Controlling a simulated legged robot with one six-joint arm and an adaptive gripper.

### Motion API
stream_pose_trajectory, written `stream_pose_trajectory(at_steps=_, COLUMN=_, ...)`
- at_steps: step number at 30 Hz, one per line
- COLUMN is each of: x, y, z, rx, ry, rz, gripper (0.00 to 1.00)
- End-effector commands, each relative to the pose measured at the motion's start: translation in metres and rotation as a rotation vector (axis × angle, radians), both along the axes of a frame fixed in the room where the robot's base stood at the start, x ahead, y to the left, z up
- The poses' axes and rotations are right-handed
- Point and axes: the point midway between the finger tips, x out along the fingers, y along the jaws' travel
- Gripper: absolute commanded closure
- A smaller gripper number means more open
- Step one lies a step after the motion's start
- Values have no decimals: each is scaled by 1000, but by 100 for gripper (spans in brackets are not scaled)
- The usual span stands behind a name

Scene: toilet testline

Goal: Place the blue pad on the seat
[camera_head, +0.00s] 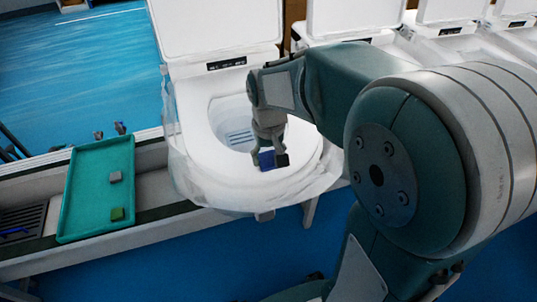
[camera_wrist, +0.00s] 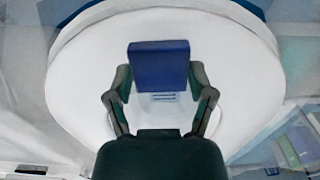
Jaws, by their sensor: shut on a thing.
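The blue pad (camera_wrist: 160,65) is a small dark blue block between the fingers of my gripper (camera_wrist: 160,82), which is shut on it. In the head view the pad (camera_head: 267,160) shows at the lower end of my gripper (camera_head: 270,160), over the front part of the white seat (camera_head: 205,150). The seat (camera_wrist: 75,75) fills most of the wrist view below the pad. I cannot tell whether the pad touches the seat.
The raised white lid (camera_head: 215,30) stands behind the seat. More white toilets (camera_head: 460,45) stand in a row at the right.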

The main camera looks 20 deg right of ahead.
Motion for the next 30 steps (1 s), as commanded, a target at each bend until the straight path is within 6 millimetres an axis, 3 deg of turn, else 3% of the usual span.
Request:
stream_pose_trajectory(at_steps=6, x=0, y=0, z=-1, rx=0, ry=0, rz=0, gripper=47)
stream_pose_trajectory(at_steps=7, x=0, y=0, z=-1, rx=0, ry=-1, rz=0, gripper=21)
stream_pose_trajectory(at_steps=9, x=0, y=0, z=-1, rx=0, ry=-1, rz=0, gripper=0)
stream_pose_trajectory(at_steps=23, x=0, y=0, z=2, rx=0, ry=-2, rz=0, gripper=0)
stream_pose_trajectory(at_steps=30, x=1, y=0, z=40, rx=0, ry=-6, rz=0, gripper=0)
